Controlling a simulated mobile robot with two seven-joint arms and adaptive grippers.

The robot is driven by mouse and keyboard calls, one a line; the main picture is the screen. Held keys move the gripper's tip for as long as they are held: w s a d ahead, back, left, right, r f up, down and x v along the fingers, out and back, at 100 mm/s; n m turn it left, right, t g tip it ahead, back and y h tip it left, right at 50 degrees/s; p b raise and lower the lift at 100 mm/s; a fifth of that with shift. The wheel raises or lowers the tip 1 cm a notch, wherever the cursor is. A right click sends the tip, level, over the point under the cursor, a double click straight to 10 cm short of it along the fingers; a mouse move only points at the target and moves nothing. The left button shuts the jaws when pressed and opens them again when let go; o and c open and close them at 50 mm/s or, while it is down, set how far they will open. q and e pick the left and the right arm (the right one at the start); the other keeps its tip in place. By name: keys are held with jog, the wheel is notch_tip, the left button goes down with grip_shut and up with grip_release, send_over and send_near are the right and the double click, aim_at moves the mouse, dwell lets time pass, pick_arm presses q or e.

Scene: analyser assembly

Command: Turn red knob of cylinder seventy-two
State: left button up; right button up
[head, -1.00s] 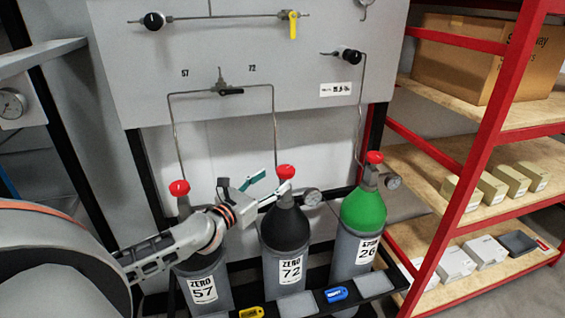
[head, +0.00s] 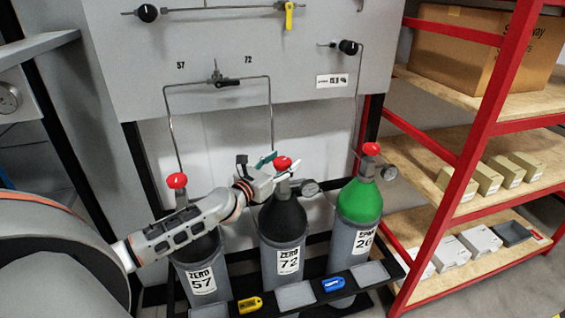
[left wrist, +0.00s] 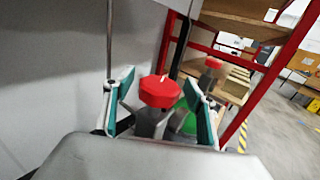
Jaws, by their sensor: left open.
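Cylinder seventy-two (head: 285,228) stands in the middle of the rack, with a black shoulder and a "ZERO 72" label. Its red knob (head: 283,163) is on top. My left gripper (head: 272,164) is right at this knob, coming from the left. In the left wrist view the red knob (left wrist: 159,91) sits between the two open teal-padded fingers (left wrist: 160,98), slightly ahead of them. I cannot tell whether either pad touches it. My right gripper is not in view.
Cylinder 57 (head: 200,262) stands to the left, its red knob (head: 177,181) close to my left arm. Green cylinder 26 (head: 359,205) stands to the right. A gauge (head: 310,188) sticks out beside the knob. A grey panel (head: 230,120) with pipes rises behind; red shelving (head: 470,150) is at right.

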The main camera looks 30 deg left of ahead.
pick_arm(q)
jog(key=c, duration=1.1)
jog(key=shift+c, duration=0.2)
